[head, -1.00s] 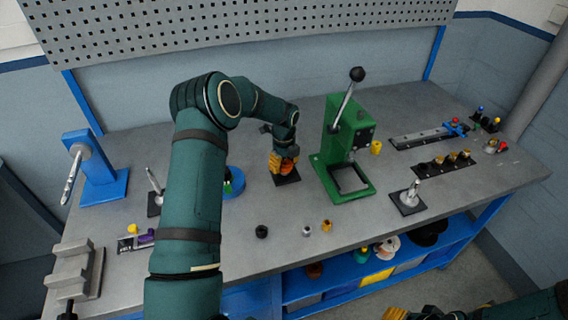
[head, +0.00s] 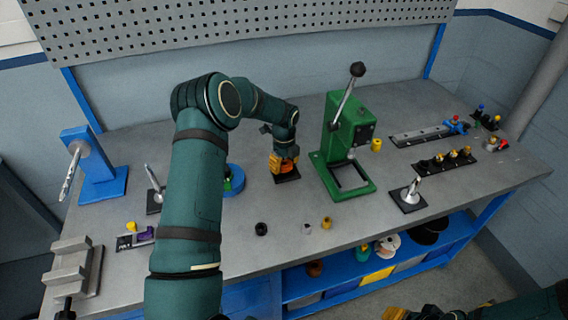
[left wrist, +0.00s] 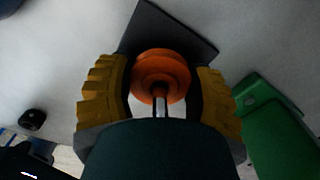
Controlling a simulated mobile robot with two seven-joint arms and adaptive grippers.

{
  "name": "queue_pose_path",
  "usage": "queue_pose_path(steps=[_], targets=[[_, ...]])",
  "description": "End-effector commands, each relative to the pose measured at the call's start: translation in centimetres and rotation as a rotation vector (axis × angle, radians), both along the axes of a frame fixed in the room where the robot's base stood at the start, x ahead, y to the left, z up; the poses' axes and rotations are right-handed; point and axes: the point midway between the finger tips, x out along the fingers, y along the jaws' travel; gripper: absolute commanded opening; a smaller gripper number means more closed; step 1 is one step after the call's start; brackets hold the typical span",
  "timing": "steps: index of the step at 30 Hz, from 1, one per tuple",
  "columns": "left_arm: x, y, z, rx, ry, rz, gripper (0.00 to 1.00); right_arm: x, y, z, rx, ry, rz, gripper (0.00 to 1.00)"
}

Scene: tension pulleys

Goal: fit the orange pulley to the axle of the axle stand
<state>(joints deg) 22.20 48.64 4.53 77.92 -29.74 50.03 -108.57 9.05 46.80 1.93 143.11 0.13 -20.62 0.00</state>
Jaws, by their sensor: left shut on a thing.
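My left gripper (head: 285,166) is shut on the orange pulley and points down, low over a dark square base plate (head: 288,178). In the left wrist view the orange pulley (left wrist: 160,72) sits between the two yellow fingers of the gripper (left wrist: 162,95). A thin pale pin (left wrist: 161,105) shows at the pulley's middle. The dark plate (left wrist: 172,30) lies behind it. I take this plate as the axle stand's base; whether its axle is inside the pulley's bore I cannot tell. My right gripper (head: 395,313) shows only partly at the bottom edge.
A green press (head: 342,150) stands just right of the left gripper. Tilted spindles on dark bases stand at left (head: 155,188) and right (head: 409,195). A blue stand (head: 97,175) is far left. Small loose parts, one a black collar (head: 261,229), lie near the front edge.

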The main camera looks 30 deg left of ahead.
Motion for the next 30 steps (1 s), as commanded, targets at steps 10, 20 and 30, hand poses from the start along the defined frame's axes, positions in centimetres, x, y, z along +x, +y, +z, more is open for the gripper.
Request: queue_pose_path(steps=[10, 20, 30], targets=[[-0.3, 0.1, -0.6, 0.0, 0.009, 0.001, 0.14, 0.0, 0.0, -0.2, 0.0, 0.0, 0.0, 0.47], [-0.1, 0.1, -0.4, 0.0, 0.004, 0.0, 0.9, 0.0, 0.0, -0.1, 0.0, 0.0, 0.0, 0.47], [0.0, 0.0, 2.3, 0.001, 0.0, 0.001, 0.9, 0.0, 0.0, -0.1, 0.0, 0.0, 0.0, 0.47]])
